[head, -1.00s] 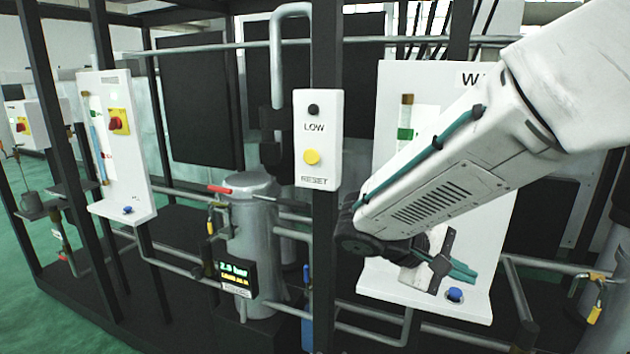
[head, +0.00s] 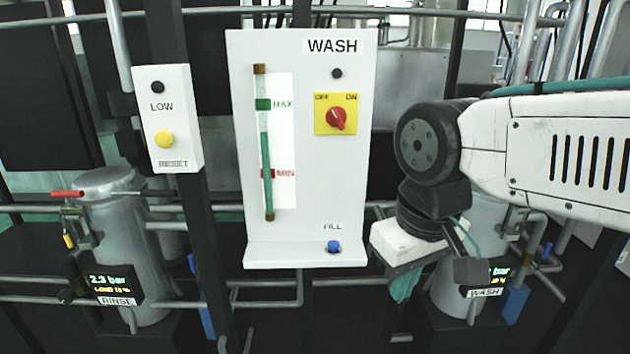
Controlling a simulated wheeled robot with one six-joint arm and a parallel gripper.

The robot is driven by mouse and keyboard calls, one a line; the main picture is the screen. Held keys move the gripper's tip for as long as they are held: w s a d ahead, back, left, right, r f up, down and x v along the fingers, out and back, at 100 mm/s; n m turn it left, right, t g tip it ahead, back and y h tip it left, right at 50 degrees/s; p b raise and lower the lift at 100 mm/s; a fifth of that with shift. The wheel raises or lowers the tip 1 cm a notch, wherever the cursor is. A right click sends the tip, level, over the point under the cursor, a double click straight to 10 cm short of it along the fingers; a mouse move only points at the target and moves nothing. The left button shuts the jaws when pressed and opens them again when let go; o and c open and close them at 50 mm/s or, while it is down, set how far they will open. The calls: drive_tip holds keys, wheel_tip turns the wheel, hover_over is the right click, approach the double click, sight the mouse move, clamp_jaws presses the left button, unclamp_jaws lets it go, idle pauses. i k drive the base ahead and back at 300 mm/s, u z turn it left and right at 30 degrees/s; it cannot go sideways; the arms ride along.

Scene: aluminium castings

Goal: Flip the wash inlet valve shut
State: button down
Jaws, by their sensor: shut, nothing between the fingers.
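The vessel with the WASH display (head: 484,293) stands at the right, a grey cylinder (head: 488,215) partly hidden behind my arm. I cannot make out its inlet valve, and my wrist and gripper cover the vessel's left side. My gripper (head: 405,288) hangs in front of that side, right of the white WASH panel (head: 306,120). Its teal fingers point down and hold nothing; they are shut and seen small.
The WASH panel has a red rotary switch (head: 337,119) and a blue FILL button (head: 333,246). At left are the RINSE vessel (head: 130,240) with a red lever (head: 66,193), and a LOW/RESET box (head: 168,118). Pipes and dark posts surround these.

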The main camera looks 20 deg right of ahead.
sight(549, 246)
drive_tip(key=u, duration=0.3)
drive_tip(key=k, duration=0.25)
drive_tip(key=z, duration=1.6)
drive_tip(key=i, duration=0.75)
drive_tip(key=z, duration=0.15)
